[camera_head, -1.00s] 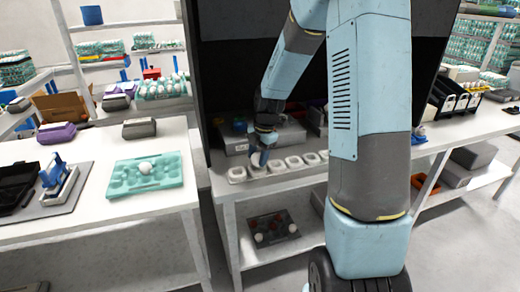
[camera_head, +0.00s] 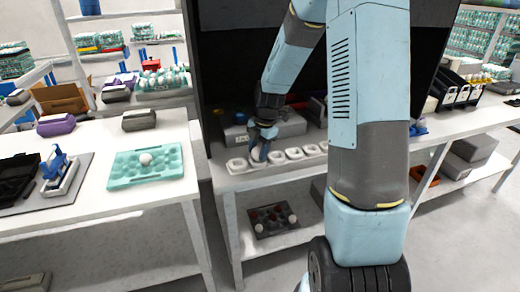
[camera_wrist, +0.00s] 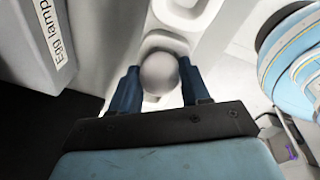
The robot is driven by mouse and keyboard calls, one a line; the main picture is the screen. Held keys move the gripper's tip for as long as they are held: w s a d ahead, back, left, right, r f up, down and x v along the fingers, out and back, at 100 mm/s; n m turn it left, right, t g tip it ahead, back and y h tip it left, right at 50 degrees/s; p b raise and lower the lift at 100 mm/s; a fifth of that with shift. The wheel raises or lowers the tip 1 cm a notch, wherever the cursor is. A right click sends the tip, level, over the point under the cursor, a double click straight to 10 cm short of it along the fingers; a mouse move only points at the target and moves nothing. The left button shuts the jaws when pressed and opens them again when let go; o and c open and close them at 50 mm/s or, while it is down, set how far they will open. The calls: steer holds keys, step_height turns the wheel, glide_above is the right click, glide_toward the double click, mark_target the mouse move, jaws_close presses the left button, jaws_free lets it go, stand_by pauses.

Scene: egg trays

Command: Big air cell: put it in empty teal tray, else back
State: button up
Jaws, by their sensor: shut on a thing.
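My gripper (camera_wrist: 160,88) is shut on a pale egg (camera_wrist: 159,73), with one blue finger on each side of it in the wrist view. In the head view my gripper (camera_head: 262,143) is low over the row of white cups (camera_head: 293,153) in the dark booth. The egg is over or in one of these cups; I cannot tell if it touches the cup. The teal tray (camera_head: 124,180) lies on the left table and has one white egg (camera_head: 145,159) in it.
A grey box labelled "Egg lamp" (camera_wrist: 45,40) stands close beside my gripper, at left in the wrist view. A dark tray (camera_head: 275,232) with several balls or eggs is on the shelf below. A blue device (camera_head: 56,165) stands left of the teal tray.

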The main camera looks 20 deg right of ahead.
steer(key=shift+f, duration=0.2)
steer(key=o, duration=0.7)
step_height(320, 180, up, 14)
steer(key=s+d, duration=0.1)
steer(key=d, duration=0.1)
steer(key=shift+f, duration=0.15)
stand_by(0.3)
steer(key=s+r+m+t, duration=0.1)
steer(key=s+r+m, duration=0.3)
steer(key=s+m, duration=0.4)
steer(key=s+a+r+m+t+h, duration=0.1)
steer(key=s+r+m+t, duration=0.1)
steer(key=s+r+m, duration=0.2)
steer(key=s+r+m+t, duration=0.1)
steer(key=s+r+m, duration=0.3)
steer(key=s+m, duration=0.7)
steer(key=shift+s+a+r+m+t+h, duration=0.2)
steer(key=shift+s+a+m+t+h, duration=0.15)
steer(key=shift+s, duration=1.75)
